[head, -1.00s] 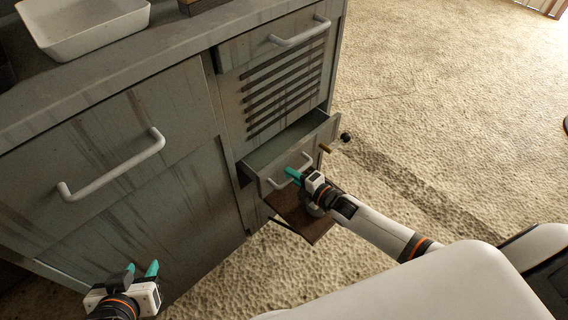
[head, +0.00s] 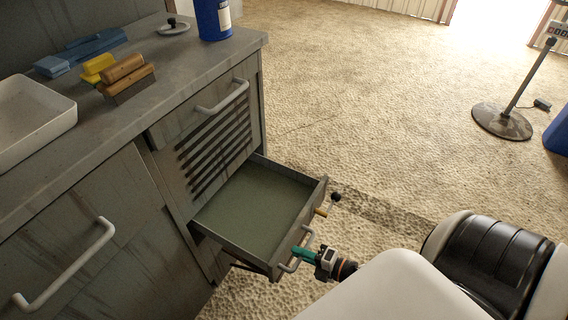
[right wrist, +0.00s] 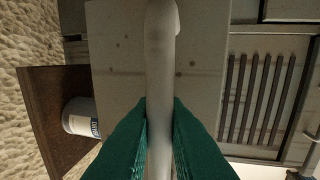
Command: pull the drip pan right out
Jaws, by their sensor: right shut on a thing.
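The drip pan (head: 255,205) is a shallow grey-green drawer-like pan, pulled far out of the grey cabinet below the slotted panel; its inside looks empty. Its rear edge is still at the cabinet opening. My right gripper (head: 301,252) is shut on the white bar handle (head: 309,234) on the pan's front. In the right wrist view the teal fingers (right wrist: 160,108) close on both sides of the handle (right wrist: 161,60), in front of the pan's stained front plate (right wrist: 115,50). My left gripper is not in view.
A brown board (right wrist: 45,105) with a labelled can (right wrist: 82,117) shows beside the pan front in the wrist view. The worktop holds a white tray (head: 70,112), brushes and a blue container (head: 213,18).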

